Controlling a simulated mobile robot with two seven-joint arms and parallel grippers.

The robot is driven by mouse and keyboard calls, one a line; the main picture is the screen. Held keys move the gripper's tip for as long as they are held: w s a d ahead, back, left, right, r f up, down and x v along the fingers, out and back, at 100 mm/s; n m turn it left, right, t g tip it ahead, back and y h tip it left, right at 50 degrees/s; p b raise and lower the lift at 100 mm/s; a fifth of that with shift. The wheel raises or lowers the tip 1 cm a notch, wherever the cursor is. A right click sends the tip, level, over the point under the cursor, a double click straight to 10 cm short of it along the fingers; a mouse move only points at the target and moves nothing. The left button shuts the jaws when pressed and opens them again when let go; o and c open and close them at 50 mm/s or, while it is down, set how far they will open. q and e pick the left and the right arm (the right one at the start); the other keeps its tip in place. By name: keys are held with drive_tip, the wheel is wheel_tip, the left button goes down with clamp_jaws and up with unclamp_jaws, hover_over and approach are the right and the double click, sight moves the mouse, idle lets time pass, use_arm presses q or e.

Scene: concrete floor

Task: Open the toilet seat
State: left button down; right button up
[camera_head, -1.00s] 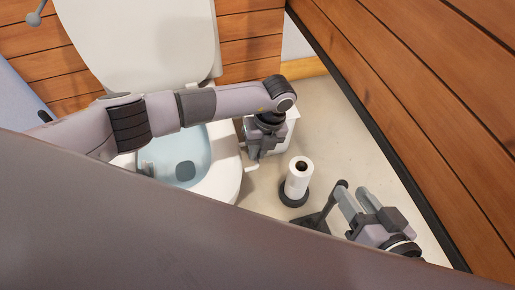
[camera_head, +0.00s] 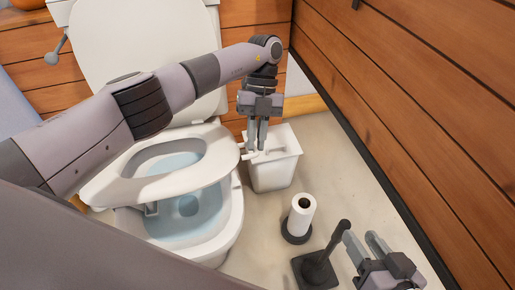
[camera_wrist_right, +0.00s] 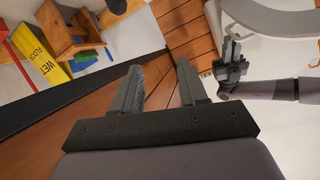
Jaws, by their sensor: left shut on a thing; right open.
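The white toilet (camera_head: 228,205) stands at the left in the head view, its lid (camera_head: 145,50) upright against the tank. The seat ring (camera_head: 118,188) is tilted part way up, its front edge clear of the bowl rim. My left gripper (camera_head: 255,150) is shut on the seat at its right edge, by a small white tab. The left arm crosses in front of the lid and hides part of the ring's back. My right gripper (camera_head: 360,238) is open and empty at the lower right; its two fingers show apart in the right wrist view (camera_wrist_right: 160,68).
A white bin (camera_head: 273,170) stands right of the toilet, close below my left gripper. A paper roll on a stand (camera_head: 301,215) and a dark brush holder (camera_head: 316,270) stand on the floor nearer. A wooden wall (camera_head: 420,110) bounds the right side.

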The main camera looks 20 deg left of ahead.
use_arm(q)
drive_tip(key=shift+a, duration=0.1)
drive_tip(key=c, duration=1.2)
unclamp_jaws()
drive_tip(key=shift+o, duration=0.2)
drive_tip(key=shift+r, duration=0.1)
use_arm(e)
drive_tip(key=shift+r, duration=0.1)
use_arm(q)
wheel_tip(320, 180, up, 20)
drive_tip(key=p, duration=0.9)
use_arm(e)
drive_tip(key=s+d+h, duration=0.2)
drive_tip(key=d+h, duration=0.1)
drive_tip(key=d, duration=0.3)
drive_tip(key=shift+s+d+g, duration=0.15)
drive_tip(key=shift+s+g, duration=0.1)
drive_tip(key=shift+g, duration=0.15)
drive_tip(key=shift+r, duration=0.1)
